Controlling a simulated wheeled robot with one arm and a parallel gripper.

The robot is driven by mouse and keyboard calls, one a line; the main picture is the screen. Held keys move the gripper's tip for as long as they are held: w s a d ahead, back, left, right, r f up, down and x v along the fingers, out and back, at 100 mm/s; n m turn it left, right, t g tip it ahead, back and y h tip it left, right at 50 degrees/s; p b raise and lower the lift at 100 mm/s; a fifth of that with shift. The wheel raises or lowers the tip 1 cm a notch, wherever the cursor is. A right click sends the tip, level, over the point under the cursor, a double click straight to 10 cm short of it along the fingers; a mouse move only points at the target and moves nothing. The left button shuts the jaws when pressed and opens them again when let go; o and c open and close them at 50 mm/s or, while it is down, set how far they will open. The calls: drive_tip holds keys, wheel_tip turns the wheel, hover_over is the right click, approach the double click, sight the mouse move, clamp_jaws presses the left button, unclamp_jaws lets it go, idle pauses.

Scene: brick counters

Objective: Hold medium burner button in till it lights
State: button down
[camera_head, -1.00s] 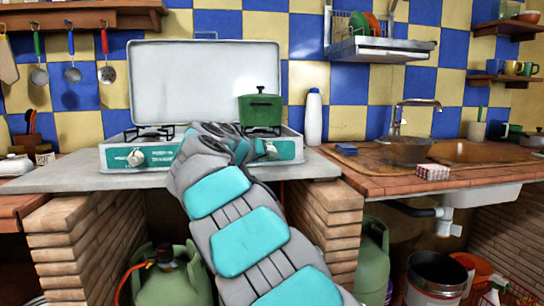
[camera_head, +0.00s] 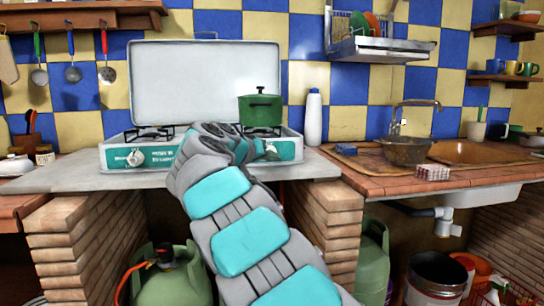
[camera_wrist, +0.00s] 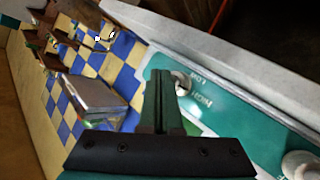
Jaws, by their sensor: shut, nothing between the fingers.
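The stove (camera_head: 112,158) is a white two-burner hob with a teal front panel. Its left knob (camera_head: 136,157) shows clear, and part of its right knob (camera_head: 271,148) shows beside my arm. In the wrist view my gripper (camera_wrist: 161,76) is shut and empty, its tips at the teal panel (camera_wrist: 235,125) beside a pale knob (camera_wrist: 182,83) marked HIGH and LOW. I cannot tell whether the tips touch the knob or the panel. Another knob (camera_wrist: 300,165) is at the lower right corner. In the head view my gripper is hidden behind my arm.
A green pot (camera_head: 260,108) stands on the right burner, in front of the raised lid (camera_head: 200,80). A white bottle (camera_head: 313,115) stands right of the stove. A gas cylinder (camera_head: 172,280) is under the counter. The counter strip (camera_head: 60,178) at left is clear.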

drive_tip(key=shift+w+a, duration=0.1)
drive_tip(key=shift+w, duration=0.25)
drive_tip(key=shift+w+a+p, duration=0.1)
drive_tip(key=shift+w+p, duration=0.2)
drive_tip(key=shift+w, duration=0.1)
idle(1.9)
drive_tip(key=shift+s, duration=0.1)
idle(0.4)
drive_tip(key=shift+s+d+b, duration=0.2)
drive_tip(key=shift+s+b, duration=0.55)
drive_tip(key=shift+s, duration=0.1)
drive_tip(key=shift+s+d+b, duration=0.25)
drive_tip(key=shift+s+b, duration=0.35)
drive_tip(key=shift+s, duration=0.15)
drive_tip(key=shift+s+d+b, duration=0.2)
drive_tip(key=shift+s+b, duration=0.4)
drive_tip(key=shift+s, duration=0.2)
drive_tip(key=shift+s+d+b, duration=0.25)
drive_tip(key=shift+s+b, duration=0.35)
drive_tip(key=shift+s, duration=0.15)
